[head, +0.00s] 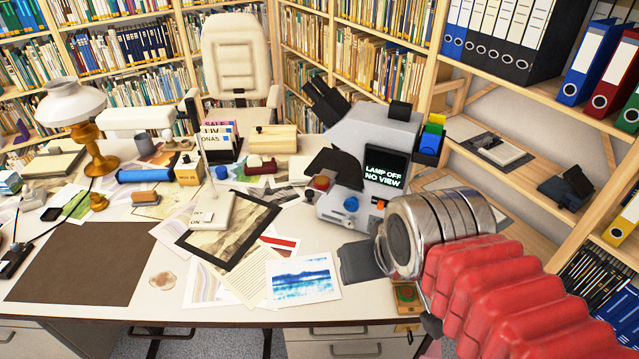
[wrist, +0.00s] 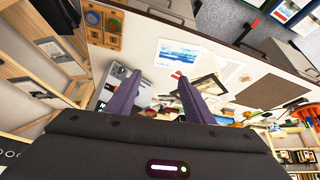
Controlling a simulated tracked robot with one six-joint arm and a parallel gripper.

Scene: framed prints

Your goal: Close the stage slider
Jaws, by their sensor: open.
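A grey microscope-like device (head: 372,135) stands at the right end of the desk, with black eyepieces at upper left. Its dark screen (head: 385,168) reads "LAMP OFF NO VIEW". I cannot single out the stage slider; my arm covers part of the base. My gripper (head: 358,262) is in front of the device, over the desk's front edge. In the wrist view my gripper (wrist: 160,88) has its two fingers wide apart with nothing between them. The device (wrist: 112,84) shows partly behind the left finger.
Loose prints (head: 303,279) and a framed landscape (head: 232,230) lie left of my gripper. A brown mat (head: 82,262) covers the desk's left front. A white switch box (head: 212,212) stands on the landscape. Wooden shelves (head: 545,190) with binders rise close on the right.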

